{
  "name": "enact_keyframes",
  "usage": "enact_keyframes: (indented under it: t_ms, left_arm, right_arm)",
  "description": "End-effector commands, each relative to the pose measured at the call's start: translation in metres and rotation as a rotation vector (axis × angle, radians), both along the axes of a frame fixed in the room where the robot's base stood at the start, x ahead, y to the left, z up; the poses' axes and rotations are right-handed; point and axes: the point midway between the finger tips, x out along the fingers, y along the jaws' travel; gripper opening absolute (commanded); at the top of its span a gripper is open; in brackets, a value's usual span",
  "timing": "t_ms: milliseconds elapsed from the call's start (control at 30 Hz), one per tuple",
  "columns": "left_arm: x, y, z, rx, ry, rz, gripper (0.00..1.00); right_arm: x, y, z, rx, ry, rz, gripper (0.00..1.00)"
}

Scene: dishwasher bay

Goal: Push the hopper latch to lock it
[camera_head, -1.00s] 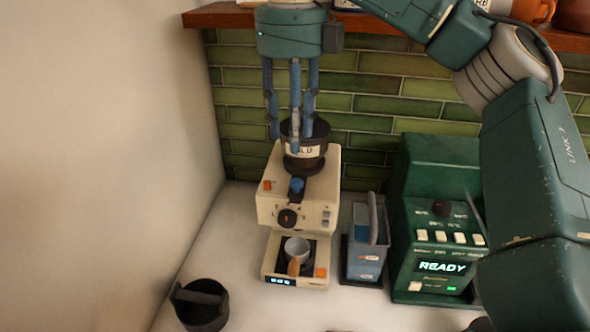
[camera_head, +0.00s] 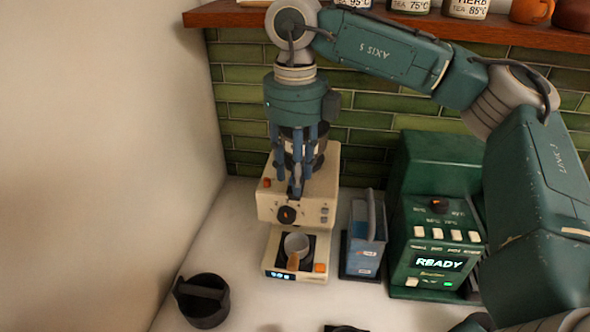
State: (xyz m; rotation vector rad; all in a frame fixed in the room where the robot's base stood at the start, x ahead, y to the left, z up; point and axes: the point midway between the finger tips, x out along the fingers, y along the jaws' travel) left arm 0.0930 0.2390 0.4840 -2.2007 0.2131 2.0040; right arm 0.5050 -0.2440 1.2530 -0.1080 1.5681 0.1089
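The cream coffee grinder (camera_head: 322,185) stands against the tiled wall. Its dark hopper (camera_head: 321,150) with a pale label is on top, mostly hidden behind my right gripper (camera_head: 296,188). The gripper points down, with its blue fingers in front of the hopper and their tips low over the front top edge of the machine. The fingers cover the place of the blue latch, so I cannot tell the latch's position or whether they touch it. How far the fingers are closed is unclear. My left gripper is not in view.
A grey cup with a brown handle (camera_head: 296,247) sits in the grinder's lower bay. A blue-grey container (camera_head: 364,245) and a green machine reading READY (camera_head: 440,235) stand to the right. A wooden shelf (camera_head: 400,22) runs above.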

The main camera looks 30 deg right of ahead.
Motion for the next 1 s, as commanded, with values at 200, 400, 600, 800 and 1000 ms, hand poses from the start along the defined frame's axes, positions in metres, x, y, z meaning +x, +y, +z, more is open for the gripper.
enact_keyframes:
  t_ms: [200, 400, 600, 800, 1000]
  left_arm:
    - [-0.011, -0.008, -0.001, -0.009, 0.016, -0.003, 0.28]
    - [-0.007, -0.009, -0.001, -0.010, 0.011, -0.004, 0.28]
    - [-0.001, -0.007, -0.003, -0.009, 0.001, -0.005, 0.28]
    - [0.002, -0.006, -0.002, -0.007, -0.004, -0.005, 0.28]
    - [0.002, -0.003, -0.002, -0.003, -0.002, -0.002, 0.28]
  right_arm:
    - [0.000, 0.000, 0.000, 0.000, 0.000, 0.001, 0.00]
    - [0.003, -0.002, 0.000, 0.000, 0.000, 0.000, 0.00]
    - [0.020, -0.014, 0.000, 0.001, 0.001, 0.000, 0.00]
    - [0.022, -0.017, 0.001, -0.002, -0.002, -0.001, 0.00]
    - [0.022, -0.017, 0.001, -0.002, -0.003, -0.002, 0.38]
